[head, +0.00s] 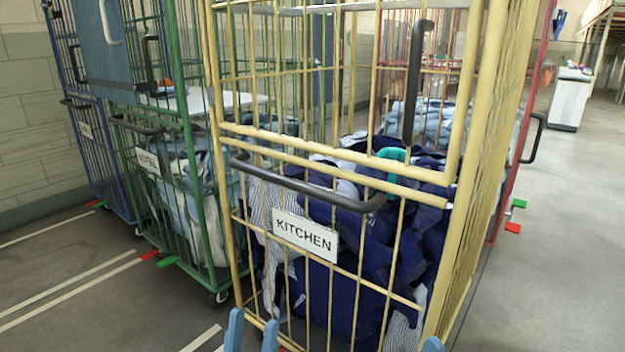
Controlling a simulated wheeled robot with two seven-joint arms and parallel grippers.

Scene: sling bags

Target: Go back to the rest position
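My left gripper (253,322) shows at the bottom edge, in front of the lower part of the yellow cage trolley (340,155). Its two blue fingers are apart with nothing visible between them. A small blue tip of my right gripper (432,345) shows at the bottom edge, near the trolley's front right corner post. The rest of it is out of frame, so its opening is hidden. The yellow trolley bears a "KITCHEN" sign (305,236) and holds navy, striped and pale blue cloth bags (345,290).
A green cage trolley (205,190) with pale bags and a blue cage trolley (105,155) stand to the left. A red-framed trolley (503,180) stands behind right. Dark handles (305,190) stick out in front. The floor at right (565,250) is clear.

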